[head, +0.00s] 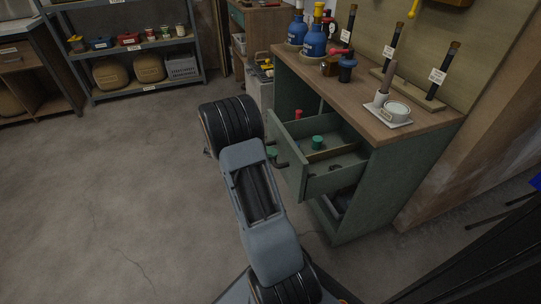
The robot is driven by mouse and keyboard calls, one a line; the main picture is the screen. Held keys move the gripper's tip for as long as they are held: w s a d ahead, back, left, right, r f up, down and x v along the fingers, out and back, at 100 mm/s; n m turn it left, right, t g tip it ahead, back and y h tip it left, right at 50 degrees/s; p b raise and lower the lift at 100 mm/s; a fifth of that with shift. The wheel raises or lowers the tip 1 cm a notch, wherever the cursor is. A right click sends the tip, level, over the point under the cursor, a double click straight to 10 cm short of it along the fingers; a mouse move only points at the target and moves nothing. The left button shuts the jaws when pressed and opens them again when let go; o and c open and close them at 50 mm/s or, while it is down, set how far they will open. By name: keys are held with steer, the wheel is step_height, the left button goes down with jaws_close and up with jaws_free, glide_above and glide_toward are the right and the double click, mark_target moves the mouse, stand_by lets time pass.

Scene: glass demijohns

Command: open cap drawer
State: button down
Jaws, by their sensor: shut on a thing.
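The cap drawer (291,165) sticks out of the front of the green cabinet (375,184), pulled well open. A red cap (298,114) and a green cap (317,142) are inside, near a wooden divider (329,154). My gripper (276,157) is at the drawer's front face, shut on its handle. My arm comes up from the bottom of the view and partly hides the gripper, so the fingertips show poorly.
The wooden cabinet top carries blue demijohns (314,42), a dark blue jar (347,67) and a white tray (388,114) with a round dish. Below the drawer is an open compartment (338,199). Shelving (145,88) stands at the back left. The floor at left is clear.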

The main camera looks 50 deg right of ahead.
steer(key=c, duration=1.1)
jaws_free()
steer(key=shift+w, duration=0.1)
steer(key=p+v, duration=0.3)
steer(key=v, duration=1)
steer(key=shift+w+a+p, duration=0.25)
steer(key=shift+p, duration=0.1)
steer(key=shift+r, duration=0.15)
steer(key=s+a+r+n+t+y+p, duration=0.3)
steer(key=s+a+r+t+p, duration=0.2)
steer(key=r+p, duration=0.5)
steer(key=s+a+r+n+t+y+p, duration=0.3)
steer(key=a+r+p, duration=0.4)
steer(key=r+p, duration=0.4)
steer(key=s+a+r+n+t+y+p, duration=0.3)
steer(key=s+a+r+t+p, duration=0.3)
steer(key=r+p, duration=0.5)
step_height(320, 180, up, 8)
steer(key=shift+s+a+f+t+y, duration=0.1)
steer(key=shift+s+a+t+y, duration=0.2)
steer(key=shift+a+t+y, duration=0.35)
